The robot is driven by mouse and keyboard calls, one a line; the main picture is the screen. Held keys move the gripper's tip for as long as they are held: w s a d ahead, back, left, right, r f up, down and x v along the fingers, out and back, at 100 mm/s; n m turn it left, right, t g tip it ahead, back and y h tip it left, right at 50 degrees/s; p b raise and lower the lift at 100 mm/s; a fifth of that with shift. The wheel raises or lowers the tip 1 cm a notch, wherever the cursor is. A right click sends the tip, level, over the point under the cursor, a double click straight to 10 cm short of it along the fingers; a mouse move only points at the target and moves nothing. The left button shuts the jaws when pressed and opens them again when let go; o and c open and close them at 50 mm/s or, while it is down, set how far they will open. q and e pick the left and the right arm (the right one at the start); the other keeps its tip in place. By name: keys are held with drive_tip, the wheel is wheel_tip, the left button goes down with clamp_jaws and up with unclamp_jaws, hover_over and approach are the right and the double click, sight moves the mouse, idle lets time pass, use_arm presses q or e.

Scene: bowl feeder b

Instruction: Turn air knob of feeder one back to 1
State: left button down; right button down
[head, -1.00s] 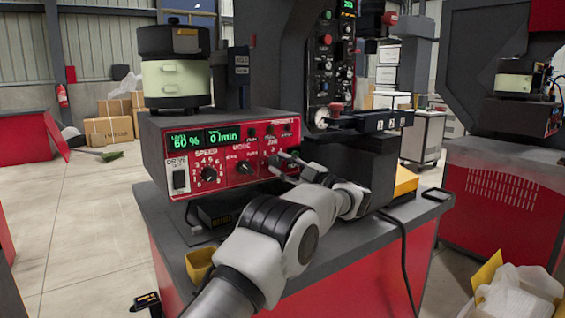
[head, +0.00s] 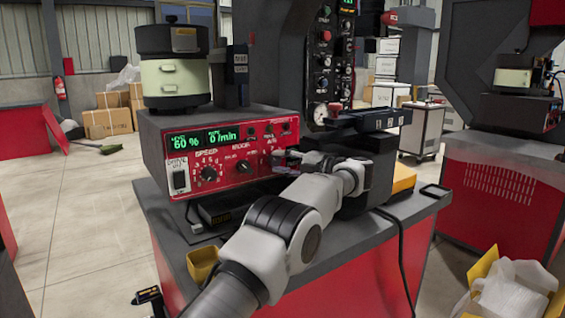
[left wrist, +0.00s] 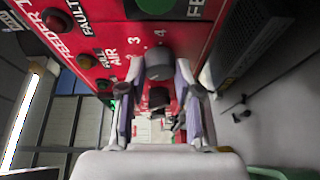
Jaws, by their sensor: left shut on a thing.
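Feeder one's controller is a dark box with a red front panel (head: 222,178). In the left wrist view, the grey air knob (left wrist: 158,62) sits on the red panel beside the "AIR" lettering and the printed 3 and 4. My left gripper (head: 279,158) is at the panel's right end. In the left wrist view, its two fingers (left wrist: 160,82) are on either side of the knob, shut on it. The knob's pointer and most of its scale are hidden, so I cannot tell its setting. The air knob is hidden behind the gripper in the head view. My right gripper is not in view.
The speed knob (head: 208,174) and mode knob (head: 243,167) are left of my gripper. The green displays (head: 203,140) read 60 % and 0 /min. A bowl feeder (head: 174,75) stands on the box. A yellow cup (head: 202,265) is at the bench's front edge.

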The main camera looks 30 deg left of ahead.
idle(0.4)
use_arm(q)
drive_tip(key=c, duration=0.8)
unclamp_jaws()
